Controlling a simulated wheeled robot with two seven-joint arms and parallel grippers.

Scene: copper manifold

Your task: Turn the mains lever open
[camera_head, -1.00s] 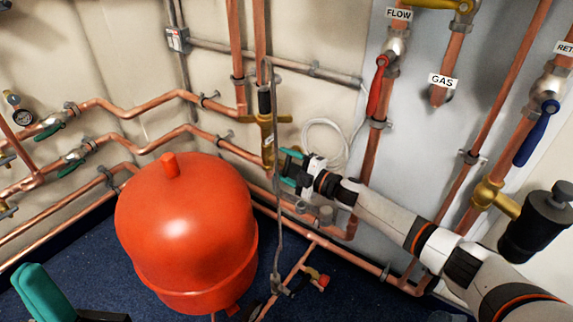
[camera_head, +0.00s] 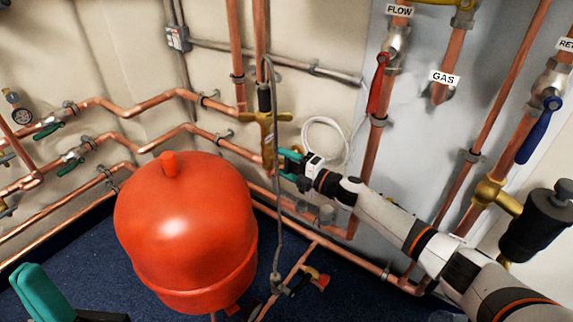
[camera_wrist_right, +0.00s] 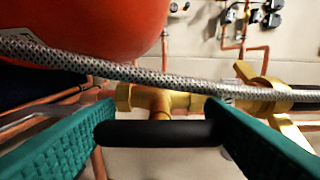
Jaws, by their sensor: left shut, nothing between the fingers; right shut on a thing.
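A black lever bar (camera_wrist_right: 158,134) lies crosswise between the teal fingertips of my right gripper (camera_wrist_right: 155,120), in front of a brass valve body (camera_wrist_right: 165,101). The gripper is shut on this bar. In the head view my right gripper (camera_head: 292,163) is beside the brass valve (camera_head: 267,138) on the back wall; the bar is not clearly visible there. My left gripper (camera_head: 42,292) shows partly at the lower left, shut and away from the valve.
A grey braided hose (camera_head: 277,185) hangs close to my right gripper and crosses the wrist view. A large red vessel (camera_head: 185,225) stands to the left. A red lever (camera_head: 377,88) and a blue lever (camera_head: 538,130) are on pipes to the right.

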